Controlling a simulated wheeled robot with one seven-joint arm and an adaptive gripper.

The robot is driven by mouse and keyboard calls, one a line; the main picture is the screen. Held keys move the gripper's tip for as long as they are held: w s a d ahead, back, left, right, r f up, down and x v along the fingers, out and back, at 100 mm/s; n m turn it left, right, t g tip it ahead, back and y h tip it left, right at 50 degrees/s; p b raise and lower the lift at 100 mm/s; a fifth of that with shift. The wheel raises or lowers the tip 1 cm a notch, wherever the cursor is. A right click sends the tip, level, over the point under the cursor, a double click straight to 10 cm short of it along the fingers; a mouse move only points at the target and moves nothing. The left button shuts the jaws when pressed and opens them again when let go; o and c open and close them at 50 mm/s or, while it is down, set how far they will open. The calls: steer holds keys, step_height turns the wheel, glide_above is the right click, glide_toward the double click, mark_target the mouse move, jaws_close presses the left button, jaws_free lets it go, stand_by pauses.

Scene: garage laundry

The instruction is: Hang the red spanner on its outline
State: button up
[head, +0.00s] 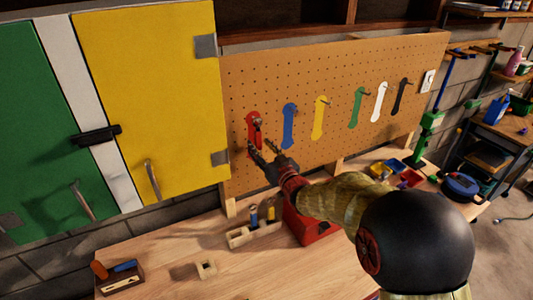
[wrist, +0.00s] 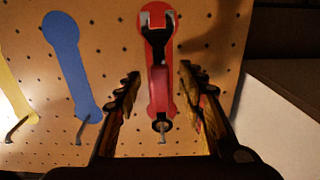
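The red spanner has a red handle and dark ends. It hangs upright at the red outline (head: 251,117) on the pegboard, at the left of the row in the head view. In the wrist view, which looks turned over, the spanner (wrist: 158,82) lies over the red outline (wrist: 165,22). Its ring end is at the metal hook (wrist: 162,138) and seems to be around it; its open jaw points the other way. My gripper (head: 261,148) is just in front of the board, by the spanner's lower part. Its fingers (wrist: 159,78) are open, one either side of the handle, with visible gaps.
Blue (head: 289,128), yellow (head: 319,118), green, white and black outlines with hooks continue to the right on the pegboard (head: 265,80). Below, the workbench (head: 190,245) carries a wooden tool holder (head: 240,236), a red box (head: 312,228) and colored bins. A yellow cabinet door (head: 150,90) stands left.

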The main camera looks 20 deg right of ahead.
steer(key=shift+w+a, duration=0.25)
steer(key=shift+w, duration=1)
steer(key=shift+c, duration=0.6)
jaws_close()
steer(key=shift+o, duration=0.5)
jaws_free()
